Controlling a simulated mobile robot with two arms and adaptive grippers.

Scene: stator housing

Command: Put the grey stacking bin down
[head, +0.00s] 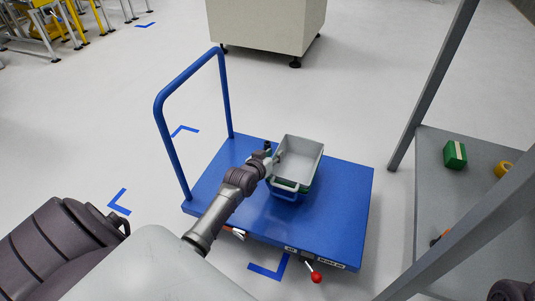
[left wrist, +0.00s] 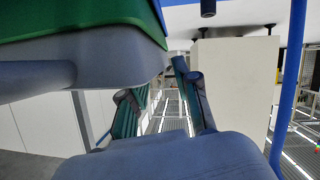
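The grey stacking bin (head: 304,150) sits upright on a green bin (head: 306,184), which stands over a blue bin (head: 287,196) on the blue platform cart (head: 340,210). The grey bin looks empty, with a light handle at its near end. My left gripper (head: 274,157) is at the bin's left side. In the left wrist view, which is upside down, the left gripper's fingers (left wrist: 163,100) are spread with only background between them. The grey bin (left wrist: 100,60) is beside them, with the green bin (left wrist: 75,15) against it.
The cart's blue push handle (head: 165,130) rises at the left. A beige cabinet (head: 265,25) stands behind. The cart's right side is clear.

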